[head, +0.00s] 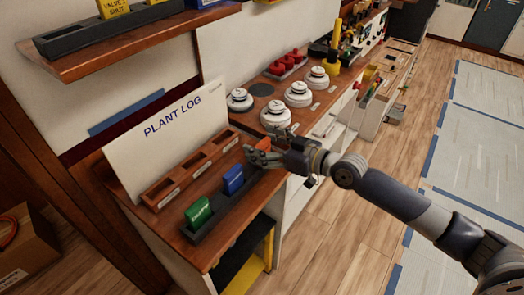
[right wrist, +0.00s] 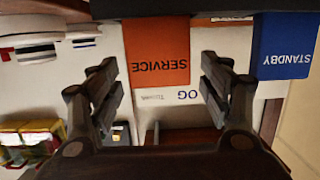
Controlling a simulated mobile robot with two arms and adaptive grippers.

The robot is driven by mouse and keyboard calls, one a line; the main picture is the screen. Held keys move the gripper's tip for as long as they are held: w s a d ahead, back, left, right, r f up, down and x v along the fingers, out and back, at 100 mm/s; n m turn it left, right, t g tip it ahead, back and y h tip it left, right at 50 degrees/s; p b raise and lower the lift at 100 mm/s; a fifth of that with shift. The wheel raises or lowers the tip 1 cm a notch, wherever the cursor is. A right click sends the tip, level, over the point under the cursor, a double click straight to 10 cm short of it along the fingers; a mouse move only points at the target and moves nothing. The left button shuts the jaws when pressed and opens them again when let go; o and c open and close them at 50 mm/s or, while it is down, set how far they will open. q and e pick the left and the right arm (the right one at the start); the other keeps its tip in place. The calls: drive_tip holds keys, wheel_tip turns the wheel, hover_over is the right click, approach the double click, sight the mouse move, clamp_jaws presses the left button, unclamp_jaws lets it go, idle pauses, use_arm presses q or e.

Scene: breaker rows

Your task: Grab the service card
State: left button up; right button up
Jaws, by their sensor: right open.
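The orange service card (head: 262,144) stands in the far end of a dark slotted rack (head: 225,216) on the wooden shelf, partly hidden by my right gripper (head: 263,156). In the right wrist view the service card (right wrist: 157,50), lettered SERVICE, shows upside down. My right gripper (right wrist: 158,64) is open, with one finger on each side of the card in the picture. A gap shows between the card and each finger. I cannot tell how far the tips reach along it. My left gripper is not in view.
A blue STANDBY card (head: 233,179) and a green card (head: 198,212) stand in the same rack. Behind are an empty wooden tray (head: 165,186) and the PLANT LOG board (head: 150,135). White round devices (head: 275,113) stand further along the counter.

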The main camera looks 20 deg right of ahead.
drive_tip(key=shift+w+a, duration=0.2)
drive_tip(key=shift+c, duration=0.3)
drive_tip(key=c, duration=1.1)
